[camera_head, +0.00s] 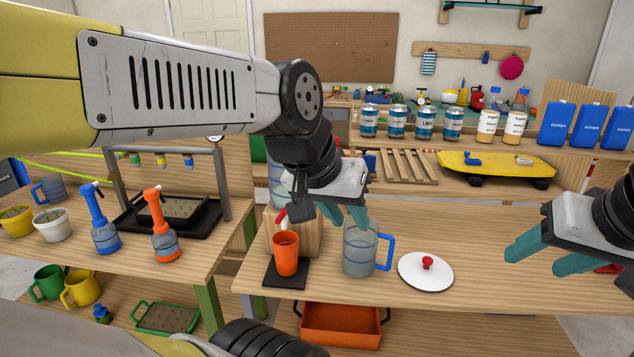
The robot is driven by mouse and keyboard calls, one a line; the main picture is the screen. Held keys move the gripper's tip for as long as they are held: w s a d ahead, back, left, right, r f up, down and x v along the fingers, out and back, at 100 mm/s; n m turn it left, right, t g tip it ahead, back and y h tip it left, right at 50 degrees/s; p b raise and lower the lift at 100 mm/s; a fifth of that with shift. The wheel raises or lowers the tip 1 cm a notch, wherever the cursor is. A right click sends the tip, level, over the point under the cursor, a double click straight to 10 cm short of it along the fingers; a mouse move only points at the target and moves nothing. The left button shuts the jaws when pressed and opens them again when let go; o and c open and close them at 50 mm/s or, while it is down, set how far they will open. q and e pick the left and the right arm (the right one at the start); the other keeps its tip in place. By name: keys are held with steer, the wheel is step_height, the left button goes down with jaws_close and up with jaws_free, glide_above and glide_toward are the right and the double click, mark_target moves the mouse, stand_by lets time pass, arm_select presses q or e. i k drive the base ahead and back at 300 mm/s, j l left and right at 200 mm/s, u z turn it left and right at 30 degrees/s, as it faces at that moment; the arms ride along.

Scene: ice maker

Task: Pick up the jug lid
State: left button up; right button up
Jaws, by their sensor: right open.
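The jug lid (408,272) is a white round disc with a red knob, lying flat on the wooden table in the head view. The clear jug (358,252) with a blue handle stands upright just left of the lid, with no lid on it. My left gripper (347,222) is above the jug's rim, left of the lid. Its teal fingers point down; whether they are open or shut is unclear. My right gripper (532,263) is open and empty, to the right of the lid and apart from it.
An orange cup (285,254) stands on a dark mat by a wooden block, left of the jug. Spray bottles (161,228) stand farther left. Cans (425,122) and blue containers (588,125) line the back shelf. The table between lid and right gripper is clear.

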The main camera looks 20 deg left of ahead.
mark_target(423, 271)
steer(key=i+j+z, duration=0.15)
steer(key=j, duration=0.2)
steer(key=i+j+z, duration=0.15)
steer(key=j, duration=0.2)
steer(key=i+j+z, duration=0.15)
steer(key=j, duration=0.2)
steer(key=i+j+z, duration=0.15)
steer(key=j, duration=0.25)
steer(key=k, duration=0.1)
